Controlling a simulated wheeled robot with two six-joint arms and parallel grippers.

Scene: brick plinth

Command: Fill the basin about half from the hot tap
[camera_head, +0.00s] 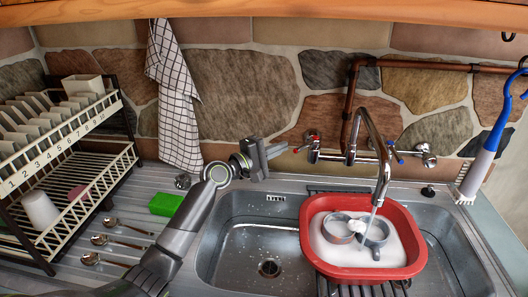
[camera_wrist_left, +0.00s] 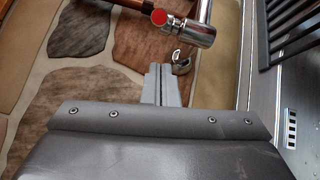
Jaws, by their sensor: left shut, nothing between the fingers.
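The red basin (camera_head: 413,262) stands in the right part of the sink under the spout (camera_head: 383,178). It holds pale, foamy water with two round cup-like items (camera_head: 337,229) in it; its depth is hard to judge. A thin stream (camera_head: 373,216) seems to fall from the spout into it. My left gripper (camera_head: 274,160) is shut and empty, left of the hot tap. My right gripper is out of view.
A dish rack (camera_head: 75,150) with plates stands at the left. A green sponge (camera_head: 165,204) and several spoons (camera_head: 100,240) lie on the drainboard. A checked towel (camera_head: 176,100) hangs on the stone wall. A blue-handled brush (camera_head: 490,140) hangs at the right.

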